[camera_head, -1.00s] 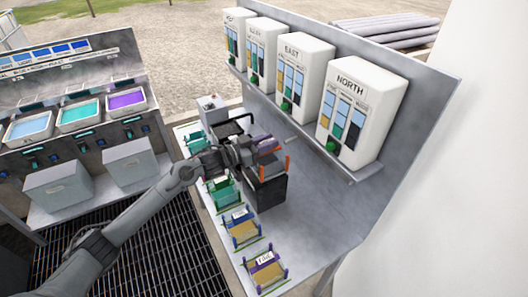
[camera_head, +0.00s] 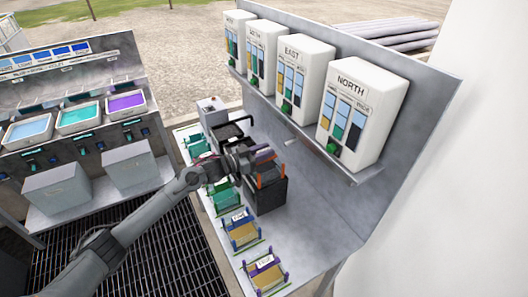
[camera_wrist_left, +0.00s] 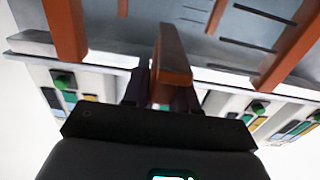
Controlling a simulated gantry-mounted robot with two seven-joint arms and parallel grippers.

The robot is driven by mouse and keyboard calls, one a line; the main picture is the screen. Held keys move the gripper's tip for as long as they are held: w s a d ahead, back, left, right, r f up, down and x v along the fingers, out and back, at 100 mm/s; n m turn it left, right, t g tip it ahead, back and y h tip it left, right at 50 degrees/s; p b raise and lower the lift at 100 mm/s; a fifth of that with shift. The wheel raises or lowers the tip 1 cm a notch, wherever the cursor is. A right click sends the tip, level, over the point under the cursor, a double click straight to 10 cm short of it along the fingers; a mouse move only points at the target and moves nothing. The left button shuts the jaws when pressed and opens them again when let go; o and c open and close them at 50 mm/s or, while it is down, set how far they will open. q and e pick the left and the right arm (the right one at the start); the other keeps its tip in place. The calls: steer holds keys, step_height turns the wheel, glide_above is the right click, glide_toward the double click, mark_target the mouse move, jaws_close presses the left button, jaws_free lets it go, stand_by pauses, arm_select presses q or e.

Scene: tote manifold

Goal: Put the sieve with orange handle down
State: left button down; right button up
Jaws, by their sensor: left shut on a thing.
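The sieve with orange handle (camera_head: 271,178) is at the dark box (camera_head: 266,198) on the right-hand bench. Its orange side pieces show just over the box's top. I cannot tell whether it rests on the box or hangs slightly above it. My left gripper (camera_head: 262,157) is above it, shut on its handle. In the left wrist view, the orange handle (camera_wrist_left: 171,58) sits between the dark fingers of my left gripper (camera_wrist_left: 162,92). Orange uprights and a grey slotted surface lie beyond. The arm and gripper hide part of the sieve. My right gripper is not in view.
Several small racks with coloured ends, one purple (camera_head: 265,274), line the bench's front edge. A black frame (camera_head: 232,128) stands behind the dark box. White dispensers, including NORTH (camera_head: 361,110), hang on the back panel. Bare bench (camera_head: 310,225) lies right of the box.

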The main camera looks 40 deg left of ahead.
arm_select(q)
steer(key=shift+f, duration=0.15)
steer(key=c, duration=0.9)
jaws_free()
steer(key=shift+s, duration=0.1)
steer(key=p+v, duration=0.1)
steer(key=v, duration=1)
steer(key=shift+s+a, duration=0.15)
steer(key=shift+s, duration=0.2)
